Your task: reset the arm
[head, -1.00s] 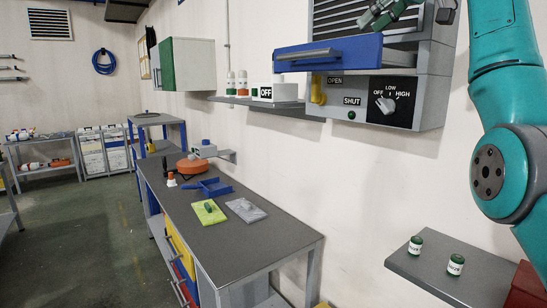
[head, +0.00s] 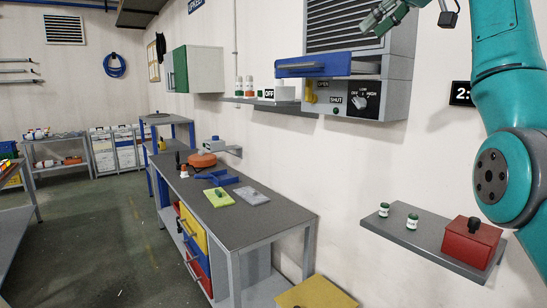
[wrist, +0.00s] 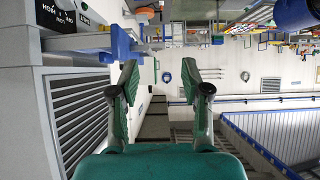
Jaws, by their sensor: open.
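My gripper (wrist: 160,80) is open and empty in the wrist view, its two green fingers spread apart with nothing between them. In the head view my gripper (head: 378,20) shows at the top edge, in front of the louvred grille of the grey wall unit (head: 398,68). My teal arm comes down the right side of the head view. In the wrist view the grille (wrist: 84,117) lies to the left of the fingers, and the picture is upside down.
The unit's blue drawer (head: 313,66) juts out. A right-hand shelf (head: 430,238) holds two small green-capped jars and a red box (head: 471,241) with a black knob. The workbench (head: 240,214) carries a blue tray and coloured pads. Open floor (head: 115,240) lies left of it.

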